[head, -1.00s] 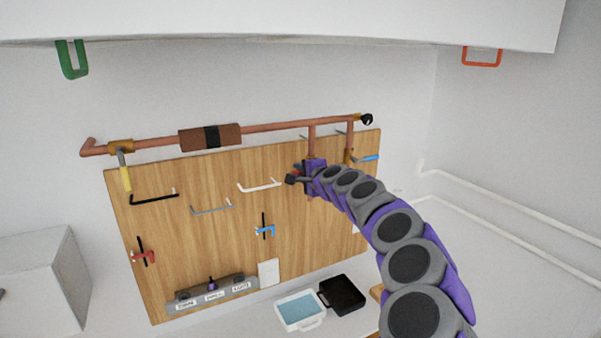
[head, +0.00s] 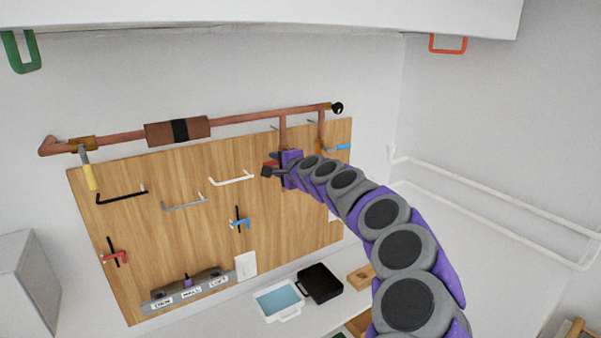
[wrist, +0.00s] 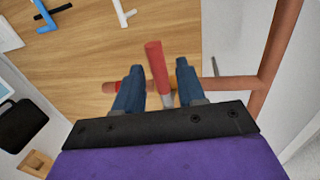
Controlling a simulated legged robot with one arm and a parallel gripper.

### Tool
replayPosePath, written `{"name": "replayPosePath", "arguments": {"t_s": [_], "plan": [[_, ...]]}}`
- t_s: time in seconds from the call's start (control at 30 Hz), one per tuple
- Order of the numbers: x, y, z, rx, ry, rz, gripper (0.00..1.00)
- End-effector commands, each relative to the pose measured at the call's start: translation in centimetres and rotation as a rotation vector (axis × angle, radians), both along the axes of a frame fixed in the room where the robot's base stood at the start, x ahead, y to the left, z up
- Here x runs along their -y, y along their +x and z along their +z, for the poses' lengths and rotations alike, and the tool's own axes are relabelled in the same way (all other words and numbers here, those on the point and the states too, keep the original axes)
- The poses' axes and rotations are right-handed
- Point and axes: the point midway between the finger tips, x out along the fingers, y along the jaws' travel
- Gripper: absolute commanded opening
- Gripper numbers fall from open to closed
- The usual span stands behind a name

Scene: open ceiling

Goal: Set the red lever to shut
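The red lever (wrist: 156,62) shows in the wrist view, with a red handle and a grey metal stem. Its handle stands between the two dark blue fingers of my gripper (wrist: 159,70), which are apart, with a visible gap on both sides. A copper pipe branch (wrist: 220,83) runs across behind the fingers; the lever's mount is partly hidden by my gripper. In the head view my gripper (head: 271,171) is at the upper right of the wooden board, by the copper pipe drop, and a small bit of red shows beside it.
A blue-filled tray (head: 278,301) and a black bin (head: 320,283) stand below. White rails (head: 480,190) run along the right wall.

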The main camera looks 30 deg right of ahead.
Motion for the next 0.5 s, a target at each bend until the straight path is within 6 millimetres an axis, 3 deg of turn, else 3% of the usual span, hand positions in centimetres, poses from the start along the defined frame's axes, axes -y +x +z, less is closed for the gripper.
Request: {"name": "replayPosePath", "arguments": {"t_s": [0.5], "plan": [[0.5,-7.6,1.5,0.0,-0.001,-0.002,0.4]]}}
